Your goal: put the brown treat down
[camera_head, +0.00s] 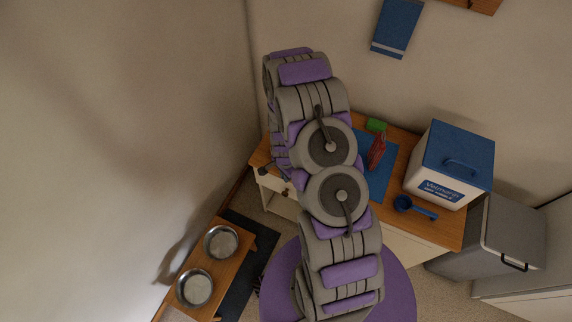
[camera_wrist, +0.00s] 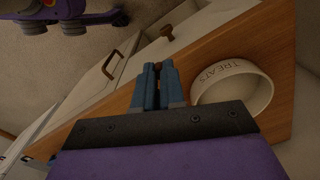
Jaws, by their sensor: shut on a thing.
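My gripper (camera_wrist: 158,68) shows in the wrist view with its blue-grey fingers close together. It is shut on the brown treat (camera_wrist: 157,66), of which only a small dark bit shows between the fingertips. A cream bowl marked TREATS (camera_wrist: 266,84) stands on the wooden top just right of the fingers. The fingertips are over the edge of the top, beside the bowl. In the head view my arm hides the gripper, the treat and this bowl.
The wooden cabinet top (camera_head: 401,140) bears a blue-lidded bin (camera_head: 437,180), a blue scoop (camera_head: 404,203), a red bottle (camera_head: 376,152) and a green block (camera_head: 376,125) by a blue mat (camera_head: 377,182). Two metal bowls (camera_head: 221,242) sit in a low wooden stand at lower left.

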